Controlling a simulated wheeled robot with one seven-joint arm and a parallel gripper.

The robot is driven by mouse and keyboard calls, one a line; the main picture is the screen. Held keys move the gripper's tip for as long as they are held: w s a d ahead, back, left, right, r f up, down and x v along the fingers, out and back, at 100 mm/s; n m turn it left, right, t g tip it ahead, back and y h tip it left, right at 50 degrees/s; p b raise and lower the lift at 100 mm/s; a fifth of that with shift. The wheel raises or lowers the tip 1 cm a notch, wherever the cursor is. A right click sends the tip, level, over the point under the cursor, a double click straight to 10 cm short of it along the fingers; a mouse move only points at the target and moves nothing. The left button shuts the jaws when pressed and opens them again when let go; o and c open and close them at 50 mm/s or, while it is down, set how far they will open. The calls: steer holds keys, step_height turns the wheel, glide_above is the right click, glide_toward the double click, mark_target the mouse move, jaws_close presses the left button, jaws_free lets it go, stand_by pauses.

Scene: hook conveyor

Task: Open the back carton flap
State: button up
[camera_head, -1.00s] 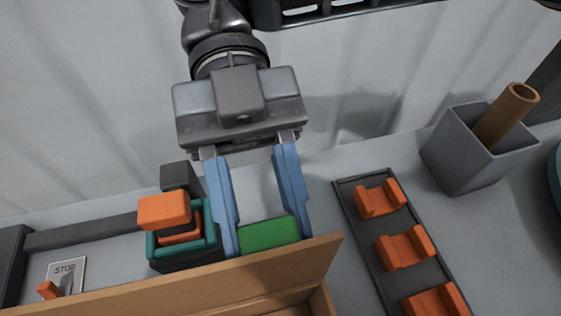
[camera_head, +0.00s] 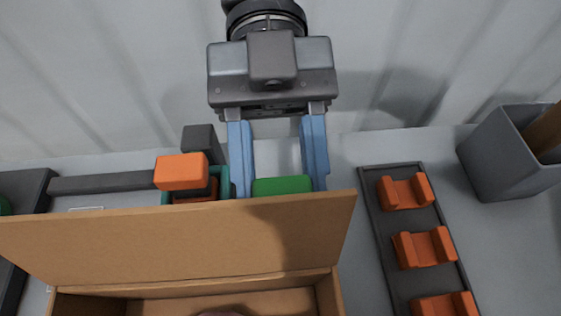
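The brown carton (camera_head: 336,296) stands at the bottom of the view, with part of its inside showing. Its back flap (camera_head: 180,242) stands up as a wide panel along the far side. My gripper (camera_head: 282,190) is just behind the flap, near its right end, with its two blue fingers pointing down and well apart. A green block (camera_head: 283,186) shows between the fingers. The flap hides the fingertips and the block's lower part, so I cannot tell whether the fingers clamp the block or touch the flap.
An orange-topped piece (camera_head: 181,171) in a teal holder (camera_head: 224,178) stands left of my gripper. A dark tray (camera_head: 372,206) with orange cradles (camera_head: 405,192) lies to the right. A grey bin (camera_head: 497,158) stands at the far right. A corrugated wall (camera_head: 120,80) closes the back.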

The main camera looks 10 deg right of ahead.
steer(key=o, duration=0.4)
steer(key=shift+r, duration=0.1)
steer(key=shift+b+v, duration=0.45)
steer(key=shift+v, duration=3.45)
